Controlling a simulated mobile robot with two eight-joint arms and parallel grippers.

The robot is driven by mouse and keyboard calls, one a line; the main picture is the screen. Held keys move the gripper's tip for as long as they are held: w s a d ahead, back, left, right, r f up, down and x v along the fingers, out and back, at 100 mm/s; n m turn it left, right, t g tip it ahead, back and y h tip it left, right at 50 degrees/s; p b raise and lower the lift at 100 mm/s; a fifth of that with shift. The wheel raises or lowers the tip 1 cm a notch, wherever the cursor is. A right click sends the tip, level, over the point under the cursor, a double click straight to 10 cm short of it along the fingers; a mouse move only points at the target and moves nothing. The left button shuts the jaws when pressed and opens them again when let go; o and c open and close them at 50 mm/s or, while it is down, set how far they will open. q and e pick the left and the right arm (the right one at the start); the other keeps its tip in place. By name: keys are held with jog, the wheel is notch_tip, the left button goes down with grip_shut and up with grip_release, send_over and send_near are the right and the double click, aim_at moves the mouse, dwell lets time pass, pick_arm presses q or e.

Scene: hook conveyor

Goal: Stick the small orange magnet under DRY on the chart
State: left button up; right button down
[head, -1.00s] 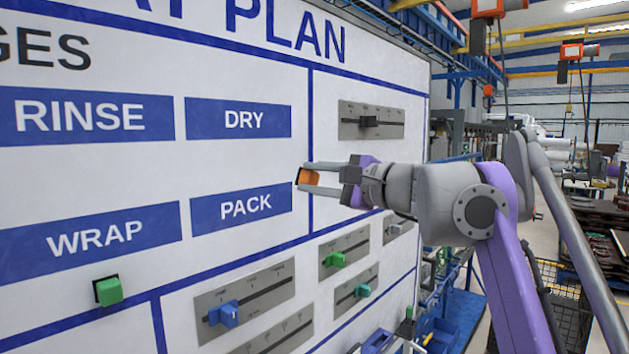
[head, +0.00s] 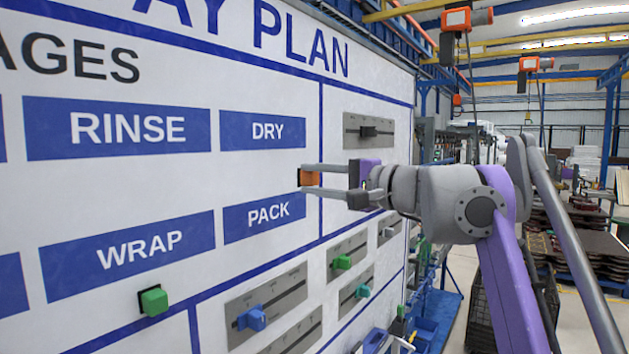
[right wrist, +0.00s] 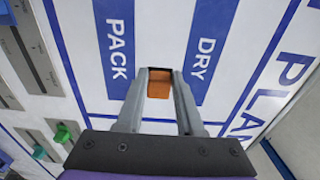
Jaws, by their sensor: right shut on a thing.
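My right gripper (head: 309,179) is shut on the small orange magnet (head: 311,178), which sits between the fingertips in front of the white chart (head: 360,230). The blue DRY label (head: 264,131) is up and left of the magnet, and the PACK label (head: 264,217) is down and left. In the right wrist view, the magnet (right wrist: 159,85) shows between the fingertips, against the white gap between PACK (right wrist: 115,46) and DRY (right wrist: 206,50). I cannot tell whether it touches the chart. My left gripper is not in view.
A green magnet (head: 153,301) is on the chart below WRAP (head: 139,247). Slider panels with a blue knob (head: 251,318), a green knob (head: 341,263) and a dark knob (head: 369,131) stick out from the chart. Factory floor lies beyond its right edge.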

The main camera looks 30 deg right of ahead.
aim_at(266, 174)
jog(key=shift+w+a, duration=0.1)
jog(key=shift+w, duration=0.4)
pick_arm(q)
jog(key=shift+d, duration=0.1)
pick_arm(e)
jog(key=shift+x, duration=3.45)
jog(key=shift+w+a, duration=0.3)
jog(key=shift+c, duration=2.3)
grip_release()
jog(key=shift+s, duration=0.1)
jog(key=b+v, duration=0.1)
jog(key=v, duration=0.8)
jog(key=shift+s+d, duration=0.1)
jog(key=shift+s, duration=0.1)
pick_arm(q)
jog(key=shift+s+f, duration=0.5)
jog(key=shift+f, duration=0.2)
pick_arm(e)
jog(key=shift+s+d, duration=0.2)
jog(key=shift+s, duration=0.4)
